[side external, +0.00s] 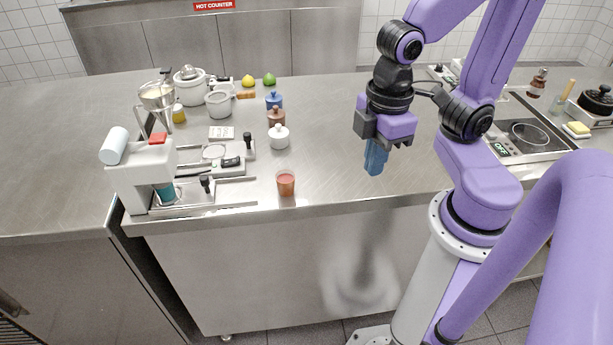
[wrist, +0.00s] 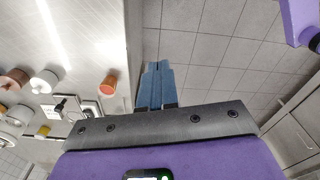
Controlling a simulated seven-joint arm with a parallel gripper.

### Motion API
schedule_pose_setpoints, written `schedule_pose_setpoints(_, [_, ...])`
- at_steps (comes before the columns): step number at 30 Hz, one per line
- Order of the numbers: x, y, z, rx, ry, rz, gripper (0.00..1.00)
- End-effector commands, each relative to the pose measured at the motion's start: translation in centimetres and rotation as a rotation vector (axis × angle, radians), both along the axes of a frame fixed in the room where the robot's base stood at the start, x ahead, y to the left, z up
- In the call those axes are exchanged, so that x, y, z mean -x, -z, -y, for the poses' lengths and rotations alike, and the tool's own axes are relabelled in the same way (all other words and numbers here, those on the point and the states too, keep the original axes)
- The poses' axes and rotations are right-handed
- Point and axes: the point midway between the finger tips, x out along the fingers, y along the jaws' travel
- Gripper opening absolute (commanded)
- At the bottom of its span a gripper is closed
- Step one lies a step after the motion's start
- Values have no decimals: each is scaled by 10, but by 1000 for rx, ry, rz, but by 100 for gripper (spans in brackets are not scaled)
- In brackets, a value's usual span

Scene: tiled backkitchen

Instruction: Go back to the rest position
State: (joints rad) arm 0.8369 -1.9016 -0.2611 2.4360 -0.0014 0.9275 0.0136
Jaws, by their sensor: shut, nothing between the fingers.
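My gripper (side external: 376,158) hangs from the purple arm with its blue fingers pointing down, near the front edge of the steel counter (side external: 340,130). In the wrist view the two blue fingers (wrist: 157,85) lie together, shut and empty, with floor tiles behind them. In the side view nothing touches the fingers. The height of the fingertips above the counter is hard to tell.
A cup of red drink (side external: 286,184) stands left of my gripper near the front edge, beside a coffee machine (side external: 145,170). Small jars (side external: 278,137) and pots stand behind. A hob (side external: 528,135) is at the right. The counter around my gripper is clear.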

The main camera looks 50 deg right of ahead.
Motion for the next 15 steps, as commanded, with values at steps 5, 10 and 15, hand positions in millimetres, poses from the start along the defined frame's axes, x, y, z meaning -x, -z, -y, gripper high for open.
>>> schedule_pose_setpoints(5, [19, 7, 16, 5, -41, -5, 0])
schedule_pose_setpoints(10, [21, 8, 18, 7, -48, -6, 0])
schedule_pose_setpoints(15, [21, 8, 17, 7, -47, -6, 0])
